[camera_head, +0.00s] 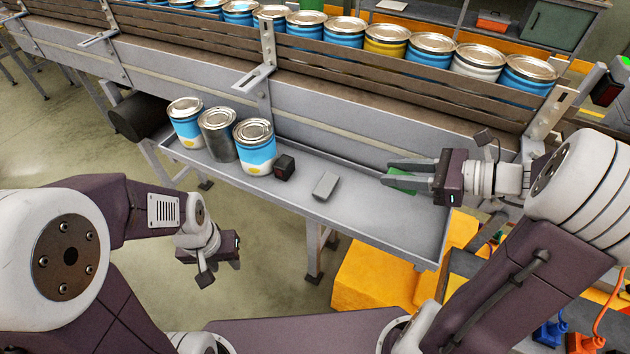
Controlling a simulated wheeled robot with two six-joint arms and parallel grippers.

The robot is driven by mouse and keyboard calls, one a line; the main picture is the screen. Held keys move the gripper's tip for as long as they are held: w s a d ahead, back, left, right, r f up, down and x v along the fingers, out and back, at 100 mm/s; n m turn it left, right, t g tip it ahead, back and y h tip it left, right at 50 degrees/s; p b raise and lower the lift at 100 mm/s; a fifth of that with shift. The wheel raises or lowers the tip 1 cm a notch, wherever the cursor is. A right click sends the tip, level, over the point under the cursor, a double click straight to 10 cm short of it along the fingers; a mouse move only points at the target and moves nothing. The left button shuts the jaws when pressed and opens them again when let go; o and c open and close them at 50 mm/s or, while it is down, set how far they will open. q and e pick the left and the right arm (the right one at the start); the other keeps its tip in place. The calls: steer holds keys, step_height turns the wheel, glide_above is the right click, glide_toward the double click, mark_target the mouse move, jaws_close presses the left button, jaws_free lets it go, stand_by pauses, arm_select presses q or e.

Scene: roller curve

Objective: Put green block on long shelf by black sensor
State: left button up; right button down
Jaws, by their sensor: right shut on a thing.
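The long grey shelf (390,218) runs along the front of the conveyor. My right gripper (392,174) is over the right part of the shelf, its fingers pointing left and closed on the green block (402,183). The fingers hide part of the block, and I cannot tell whether it touches the shelf. A small black box (284,168), which looks like the black sensor, sits on the shelf beside the cans. My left gripper (220,268) hangs low in front of the shelf, away from everything; its jaw opening is unclear.
A blue-white can (255,150), a grey can (218,135) and another blue can (186,125) stand at the shelf's left. A grey block (326,185) lies mid-shelf, with bare shelf to its right. The conveyor (350,110) carries several cans behind. A dark device (607,90) is far right.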

steer(key=b, duration=0.2)
glide_above(386, 212)
step_height(386, 212, down, 6)
steer(key=shift+w+d+f, duration=0.1)
steer(key=shift+w+f, duration=0.05)
steer(key=shift+f, duration=0.05)
steer(key=f, duration=0.3)
steer(key=shift+s+f+b, duration=0.2)
steer(key=shift+f+b, duration=0.1)
steer(key=shift+b, duration=0.05)
steer(key=shift+w, duration=0.15)
steer(key=shift+f, duration=0.15)
steer(key=c, duration=1)
jaws_free()
steer(key=shift+c, duration=0.2)
